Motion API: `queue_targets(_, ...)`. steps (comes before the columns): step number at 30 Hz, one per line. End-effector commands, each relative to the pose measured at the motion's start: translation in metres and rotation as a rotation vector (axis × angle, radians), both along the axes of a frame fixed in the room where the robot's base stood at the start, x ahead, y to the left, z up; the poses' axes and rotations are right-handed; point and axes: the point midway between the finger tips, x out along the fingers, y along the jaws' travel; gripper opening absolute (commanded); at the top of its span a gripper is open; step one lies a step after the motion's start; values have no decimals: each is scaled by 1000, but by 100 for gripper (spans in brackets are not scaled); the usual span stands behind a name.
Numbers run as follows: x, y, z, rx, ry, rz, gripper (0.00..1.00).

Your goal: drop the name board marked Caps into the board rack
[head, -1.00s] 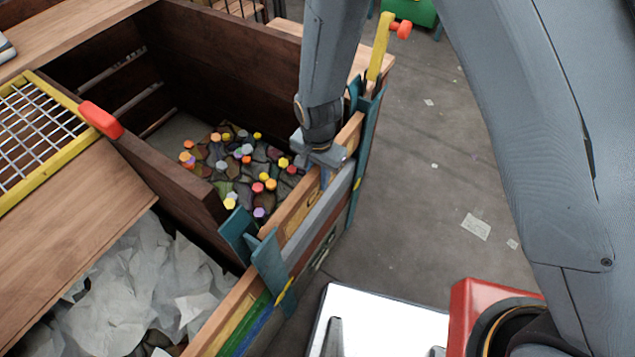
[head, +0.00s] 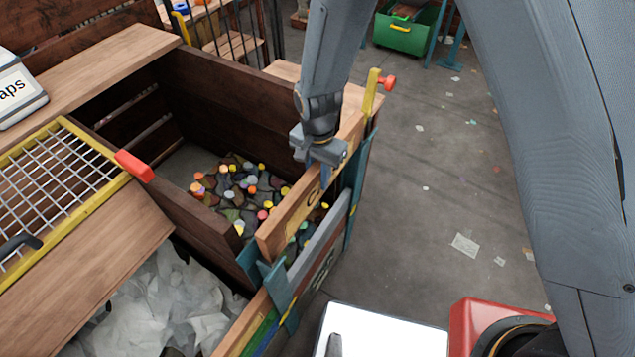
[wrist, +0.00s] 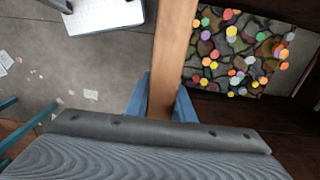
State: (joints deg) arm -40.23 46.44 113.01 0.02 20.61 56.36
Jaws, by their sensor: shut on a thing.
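My gripper (head: 325,172) is shut on a wooden name board (head: 284,226), over the front of the caps bin. Dark lettering starting with C shows on its outer face; the rest is hidden or too small to read. The board is raised, with a gap between it and the grey board (head: 318,244) below. In the wrist view the blue fingers (wrist: 161,106) straddle the board (wrist: 173,50). Teal brackets (head: 280,285) stand at the bin's front. I cannot tell whether a green box (head: 405,30) at the back is the board rack.
The brown bin (head: 225,80) holds many coloured caps. A second bin at lower left holds white crumpled sheets (head: 165,300). A yellow-framed grid (head: 60,185) and a white device marked "aps" (head: 22,90) sit at left. Open floor (head: 440,180) lies at right.

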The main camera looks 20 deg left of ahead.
Motion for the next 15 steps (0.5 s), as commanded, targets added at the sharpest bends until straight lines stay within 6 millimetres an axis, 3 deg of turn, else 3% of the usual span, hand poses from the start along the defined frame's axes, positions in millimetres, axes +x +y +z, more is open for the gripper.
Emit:
queue_targets(3, 1, 1, 27, 3, -4, -1, 0)
queue_targets(15, 2, 1, 87, 4, -4, 0, 0)
